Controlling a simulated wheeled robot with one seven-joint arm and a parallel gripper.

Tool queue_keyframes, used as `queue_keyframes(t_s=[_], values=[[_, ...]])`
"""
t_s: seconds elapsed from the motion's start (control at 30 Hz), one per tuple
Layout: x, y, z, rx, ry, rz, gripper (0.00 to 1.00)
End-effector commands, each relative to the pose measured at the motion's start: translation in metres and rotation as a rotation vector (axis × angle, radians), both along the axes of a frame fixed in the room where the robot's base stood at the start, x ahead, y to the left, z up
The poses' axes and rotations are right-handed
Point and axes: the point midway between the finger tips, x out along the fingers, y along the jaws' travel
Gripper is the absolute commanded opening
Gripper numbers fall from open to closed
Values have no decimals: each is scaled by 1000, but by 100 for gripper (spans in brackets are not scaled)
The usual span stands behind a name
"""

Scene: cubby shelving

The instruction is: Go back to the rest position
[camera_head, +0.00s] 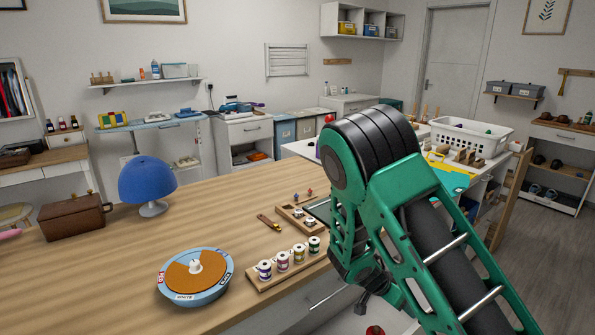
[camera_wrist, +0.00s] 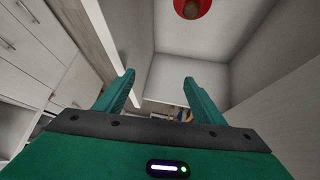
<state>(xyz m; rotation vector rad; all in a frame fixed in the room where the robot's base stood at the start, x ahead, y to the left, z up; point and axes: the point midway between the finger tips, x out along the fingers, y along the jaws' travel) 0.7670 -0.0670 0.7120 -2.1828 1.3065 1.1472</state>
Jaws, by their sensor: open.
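My gripper (camera_wrist: 159,80) shows in the wrist view with its two green fingers spread wide and nothing between them. It points into a pale, box-like space with light walls (camera_wrist: 185,80). A red round object (camera_wrist: 193,8) with a dark centre is at the top edge of that view, beyond the fingers and apart from them. In the head view my green arm fills the right middle and hides part of the table behind it; the gripper itself cannot be made out there.
A wooden counter (camera_head: 120,270) holds a blue lamp (camera_head: 147,180), a brown box (camera_head: 73,215), a round blue-rimmed tray (camera_head: 200,295) and a rack of spools (camera_head: 262,283). A white basket (camera_head: 470,137) stands on a table behind my arm. Drawer fronts (camera_wrist: 35,50) are at the wrist view's left.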

Motion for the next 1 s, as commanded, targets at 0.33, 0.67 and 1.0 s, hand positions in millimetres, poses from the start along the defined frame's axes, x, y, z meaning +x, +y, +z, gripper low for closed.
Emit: queue_keyframes(t_s=[0.33,0.67,1.0], values=[[-33,-51,71,141,132,-14,63],[-100,-89,135,266,260,22,63],[-182,-113,192,396,344,117,63]])
